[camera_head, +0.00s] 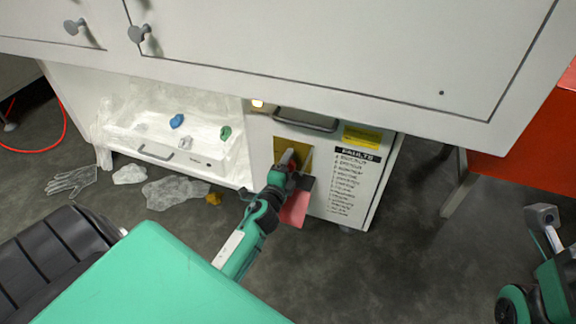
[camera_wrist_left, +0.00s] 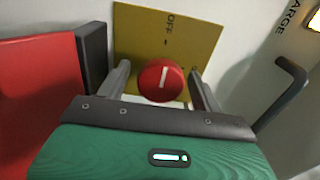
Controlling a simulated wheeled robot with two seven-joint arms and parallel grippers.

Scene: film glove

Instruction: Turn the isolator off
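The isolator is a round red knob (camera_wrist_left: 161,81) with a white bar, on a yellow plate (camera_wrist_left: 150,35) marked "OFF" in the left wrist view. In the head view the yellow plate (camera_head: 308,163) is on the white cabinet front, mostly hidden by my gripper. My left gripper (camera_wrist_left: 163,85) is open, with one finger on each side of the knob; I cannot tell whether they touch it. It also shows at the plate in the head view (camera_head: 291,158). My right gripper (camera_head: 543,216) is at the right edge, away from the cabinet; its fingers are unclear.
A red tag or panel (camera_head: 295,208) hangs beside my left gripper. A dark handle (camera_head: 305,120) and a lit lamp (camera_head: 257,103) are above the plate. A fault list (camera_head: 352,180) is to its right.

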